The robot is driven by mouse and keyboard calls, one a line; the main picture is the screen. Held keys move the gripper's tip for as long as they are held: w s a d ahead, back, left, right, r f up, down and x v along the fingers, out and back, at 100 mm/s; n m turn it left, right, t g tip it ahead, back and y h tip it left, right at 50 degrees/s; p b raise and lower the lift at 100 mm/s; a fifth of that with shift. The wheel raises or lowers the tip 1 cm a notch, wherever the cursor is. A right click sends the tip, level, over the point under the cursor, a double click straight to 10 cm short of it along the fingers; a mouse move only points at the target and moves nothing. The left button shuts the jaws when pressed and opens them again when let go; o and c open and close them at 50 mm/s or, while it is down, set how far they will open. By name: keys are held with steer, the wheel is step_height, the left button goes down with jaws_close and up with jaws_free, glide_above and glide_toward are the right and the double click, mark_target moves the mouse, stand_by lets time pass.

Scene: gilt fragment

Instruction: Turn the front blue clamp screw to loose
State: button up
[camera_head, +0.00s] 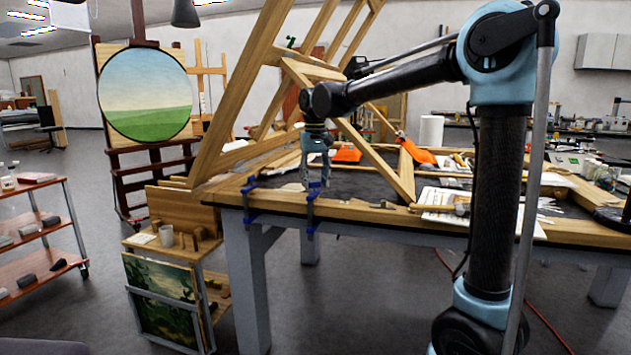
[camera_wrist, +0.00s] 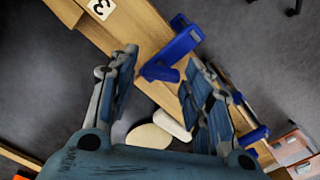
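Two blue clamps grip the left end of the wooden table edge in the head view: the front clamp (camera_head: 312,208) and a second clamp (camera_head: 249,200) to its left. My gripper (camera_head: 317,183) points down just above the front clamp. In the wrist view my open fingers (camera_wrist: 162,58) stand apart with nothing held. A blue clamp (camera_wrist: 184,42) lies beyond and between the fingertips, with its bar on the wooden edge. Another blue clamp part (camera_wrist: 256,135) shows at lower right, partly behind a finger. I cannot make out the screw's turn or contact with it.
A slanted wooden frame (camera_head: 237,97) rises over the table beside my arm. Orange items (camera_head: 347,155) and papers (camera_head: 455,203) lie on the tabletop (camera_head: 362,182). A small cabinet with a mug (camera_head: 167,236) stands left of the table. Floor is open in front.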

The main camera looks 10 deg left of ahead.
steer(key=c, duration=0.5)
steer(key=shift+n, duration=0.5)
steer(key=n, duration=0.4)
steer(key=shift+n, duration=0.4)
steer(key=n, duration=0.5)
steer(key=shift+w+n, duration=0.1)
steer(key=shift+n, duration=0.2)
steer(key=o, duration=1.1)
steer(key=shift+c, duration=0.2)
